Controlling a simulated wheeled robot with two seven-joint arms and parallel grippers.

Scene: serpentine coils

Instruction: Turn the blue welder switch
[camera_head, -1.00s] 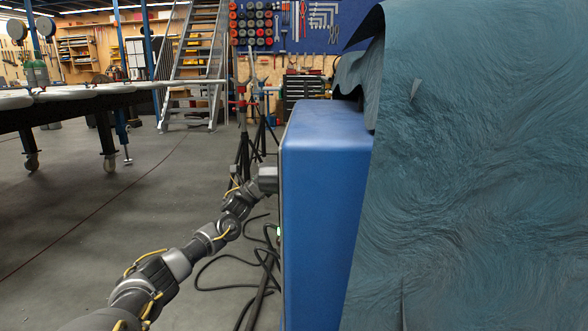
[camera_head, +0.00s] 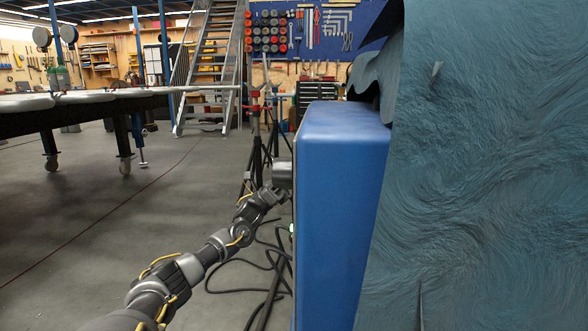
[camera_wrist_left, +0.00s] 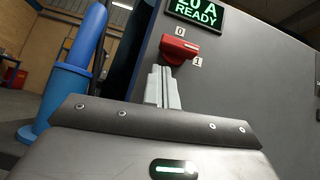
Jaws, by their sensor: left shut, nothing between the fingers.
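The blue welder (camera_head: 335,200) stands right of centre in the head view, its front face turned left and out of that view. In the left wrist view its grey front panel (camera_wrist_left: 255,85) carries a red switch (camera_wrist_left: 180,50) with the labels 0 and 1. The right end of the switch handle lies near the 1. My left gripper (camera_wrist_left: 163,70) is shut and empty, its fingertips just below and left of the switch; I cannot tell whether they touch it. In the head view its fingers are hidden at the welder's front edge. My right gripper is not in view.
A teal curtain (camera_head: 490,180) fills the right side of the head view. Dark cables (camera_head: 265,285) lie on the floor beside my left arm. A table (camera_head: 90,105) stands at the left. A green display (camera_wrist_left: 195,12) reading READY sits above the switch.

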